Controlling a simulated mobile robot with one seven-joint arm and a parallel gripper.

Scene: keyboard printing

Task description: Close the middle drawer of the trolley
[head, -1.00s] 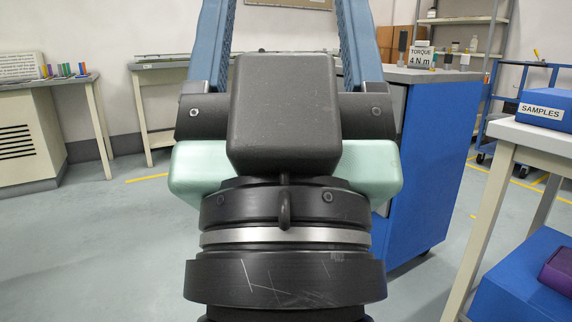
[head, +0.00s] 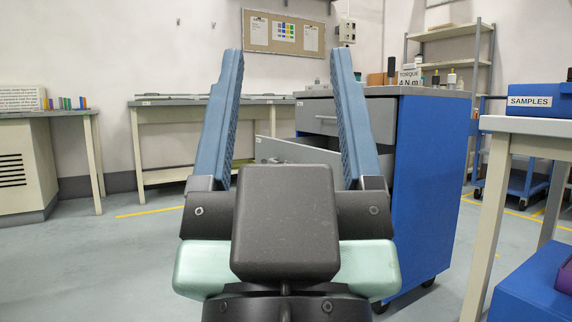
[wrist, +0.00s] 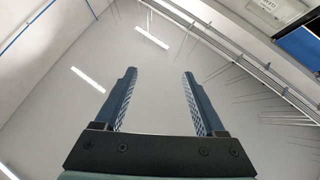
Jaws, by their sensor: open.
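The trolley is a blue cabinet (head: 432,190) with a grey top, right of centre in the head view. Its upper drawer front (head: 333,122) is grey and looks shut. Below it, the middle drawer (head: 290,150) is pulled out toward the left, its grey front seen between my fingers. Its lower part and anything beneath are hidden by my gripper. My gripper (head: 287,52) is open and empty, its blue fingers pointing up in front of the trolley in the picture. The wrist view shows the fingers (wrist: 159,75) apart with nothing between them; the trolley is not clearly seen there.
A white table (head: 500,125) with a blue SAMPLES box (head: 540,100) stands close at the right, a blue box (head: 548,285) below it. A long bench (head: 180,103) stands behind at the left. Small items stand on the trolley top. Floor at the left is clear.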

